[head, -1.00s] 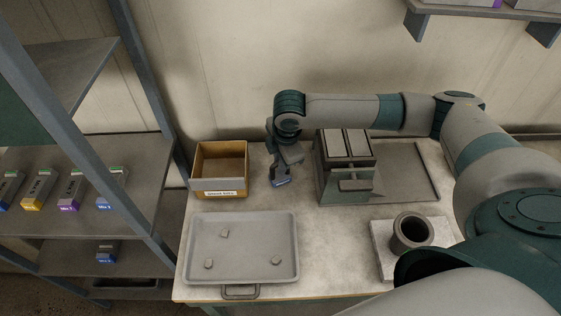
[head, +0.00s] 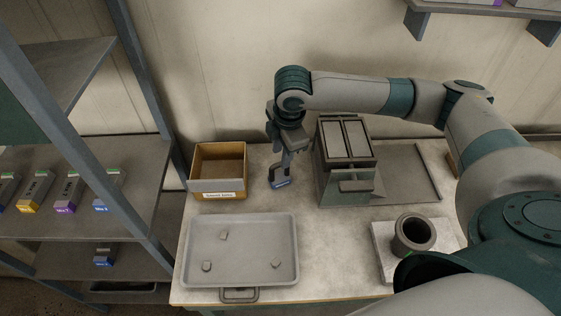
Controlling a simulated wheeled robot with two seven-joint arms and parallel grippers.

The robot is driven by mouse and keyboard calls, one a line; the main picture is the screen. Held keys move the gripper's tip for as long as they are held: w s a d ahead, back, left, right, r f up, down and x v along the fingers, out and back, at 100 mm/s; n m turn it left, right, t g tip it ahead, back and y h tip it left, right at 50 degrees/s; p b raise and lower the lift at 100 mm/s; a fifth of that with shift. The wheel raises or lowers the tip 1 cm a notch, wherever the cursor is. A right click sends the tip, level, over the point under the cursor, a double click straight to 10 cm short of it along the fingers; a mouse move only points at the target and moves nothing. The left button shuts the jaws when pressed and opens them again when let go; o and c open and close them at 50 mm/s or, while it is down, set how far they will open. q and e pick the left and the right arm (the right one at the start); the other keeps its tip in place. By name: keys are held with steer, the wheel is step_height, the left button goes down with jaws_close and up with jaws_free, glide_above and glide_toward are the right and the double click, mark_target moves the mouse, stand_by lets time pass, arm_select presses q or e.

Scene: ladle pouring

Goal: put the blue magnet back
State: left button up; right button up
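A small grey piece with a blue lower edge (head: 280,184), which I take for the blue magnet, is at the tip of my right gripper (head: 280,173), over the table between the cardboard bin and the grey box-like unit. My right gripper points down and meets this piece. The fingers are too small and overlapped to tell whether they are closed on it, and whether it touches the table is unclear. My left gripper is out of view.
A cardboard bin (head: 217,188) stands left of the gripper, and a grey unit with a front handle (head: 345,185) right of it. A tray (head: 240,219) with small grey lumps lies in front. A dark cup (head: 414,233) stands at right. Shelves (head: 75,224) hold coloured-label boxes.

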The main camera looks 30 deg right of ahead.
steer(key=shift+s+r+b, duration=0.15)
steer(key=shift+s+r, duration=0.05)
steer(key=shift+r, duration=0.75)
steer(key=shift+s+r+b, duration=0.1)
steer(key=shift+s+r, duration=0.1)
steer(key=shift+r, duration=0.8)
steer(key=shift+s+r+b, duration=0.15)
steer(key=shift+s+r, duration=0.05)
steer(key=shift+r, duration=0.75)
